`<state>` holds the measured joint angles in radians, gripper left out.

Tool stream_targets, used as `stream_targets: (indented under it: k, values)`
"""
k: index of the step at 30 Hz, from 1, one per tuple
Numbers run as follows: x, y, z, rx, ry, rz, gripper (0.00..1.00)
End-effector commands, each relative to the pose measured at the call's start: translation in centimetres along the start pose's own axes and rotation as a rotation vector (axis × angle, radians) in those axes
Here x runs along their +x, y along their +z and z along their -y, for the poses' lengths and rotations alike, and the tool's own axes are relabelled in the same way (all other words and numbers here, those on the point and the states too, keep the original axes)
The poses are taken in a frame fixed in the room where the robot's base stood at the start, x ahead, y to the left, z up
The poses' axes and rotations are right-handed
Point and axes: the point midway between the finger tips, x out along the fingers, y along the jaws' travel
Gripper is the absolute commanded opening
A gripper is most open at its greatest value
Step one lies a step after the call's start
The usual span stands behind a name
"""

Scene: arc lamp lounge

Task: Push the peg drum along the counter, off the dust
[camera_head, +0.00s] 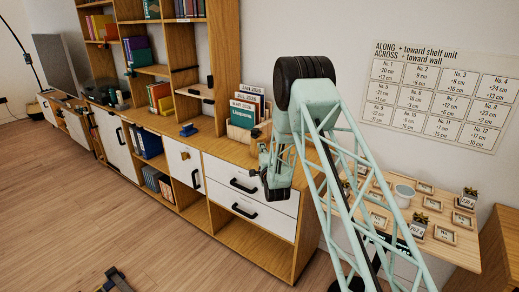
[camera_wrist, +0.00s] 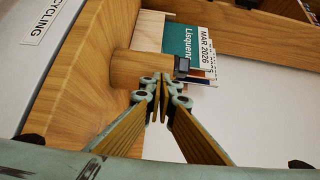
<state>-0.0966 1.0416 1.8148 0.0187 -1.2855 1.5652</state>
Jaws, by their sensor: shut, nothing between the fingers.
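The peg drum (camera_wrist: 128,67) is a plain wooden cylinder standing on the wooden counter (camera_wrist: 75,85) in the wrist view. A small dark piece (camera_wrist: 182,66) shows at its upper end. My gripper (camera_wrist: 155,97) is shut and empty, with its fingertips close beside the drum; whether they touch it I cannot tell. In the head view my gripper (camera_head: 263,158) is at the right end of the counter (camera_head: 222,146), and the drum is mostly hidden there. I cannot make out any dust in either view.
A teal book and dated cards (camera_wrist: 190,55) stand just behind the drum. A small blue object (camera_head: 188,130) sits farther left on the counter. White drawers (camera_head: 245,180) with black handles are below. A side table (camera_head: 440,235) with frames and small plants stands at right.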

Motion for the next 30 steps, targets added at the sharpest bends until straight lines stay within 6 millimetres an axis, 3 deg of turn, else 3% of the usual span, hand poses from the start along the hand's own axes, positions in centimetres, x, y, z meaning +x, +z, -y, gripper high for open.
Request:
stream_targets:
  k: [5,21,30]
  values:
    - [-1.2,-1.1,-0.1,0.000,0.000,0.001,0.00]
    - [-8.9,-0.9,0.1,0.000,0.001,0.002,0.00]
    - [-10.9,-0.9,0.0,0.000,0.000,0.002,0.00]
